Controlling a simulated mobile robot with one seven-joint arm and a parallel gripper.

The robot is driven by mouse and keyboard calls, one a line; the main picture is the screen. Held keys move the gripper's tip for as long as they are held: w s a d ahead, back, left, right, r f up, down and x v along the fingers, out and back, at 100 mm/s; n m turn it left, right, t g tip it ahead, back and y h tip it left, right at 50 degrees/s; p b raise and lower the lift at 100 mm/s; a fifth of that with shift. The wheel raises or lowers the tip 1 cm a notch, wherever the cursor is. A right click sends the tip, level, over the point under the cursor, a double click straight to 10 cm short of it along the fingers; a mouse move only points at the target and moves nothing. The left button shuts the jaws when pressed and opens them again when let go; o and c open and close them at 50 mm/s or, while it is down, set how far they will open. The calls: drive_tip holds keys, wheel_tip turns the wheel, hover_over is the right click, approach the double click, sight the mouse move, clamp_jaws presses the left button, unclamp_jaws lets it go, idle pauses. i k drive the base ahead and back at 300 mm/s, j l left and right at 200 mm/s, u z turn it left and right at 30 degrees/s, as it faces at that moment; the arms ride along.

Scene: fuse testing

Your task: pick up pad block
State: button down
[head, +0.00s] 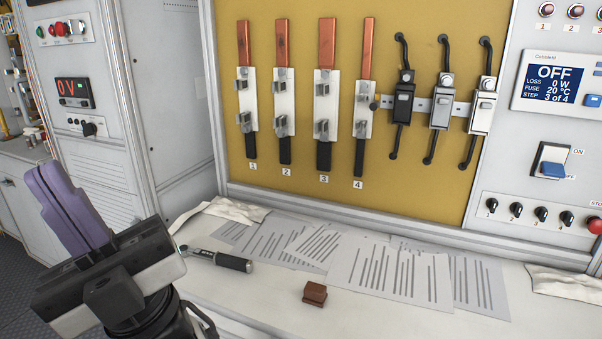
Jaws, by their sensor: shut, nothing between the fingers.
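The pad block is most likely the small brown block (315,293) on the white bench top, near its front edge and just in front of the printed sheets. It stands apart from other things. My gripper (44,181) is at the left of the head view, with its purple fingers pointing up and to the left. The fingers are together, with nothing between them. My gripper is well to the left of the block and not touching it.
A torque wrench or similar tool with a black handle (234,262) lies left of the block. Printed sheets (385,270) cover the bench behind it. Crumpled cloths (232,211) lie at the back. A yellow panel (300,170) with fuse holders rises behind the bench.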

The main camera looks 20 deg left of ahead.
sight(315, 293)
drive_tip(key=i+l+u, duration=0.1)
drive_tip(key=l+u, duration=1.15)
drive_tip(key=i+l, duration=0.1)
drive_tip(key=i, duration=0.35)
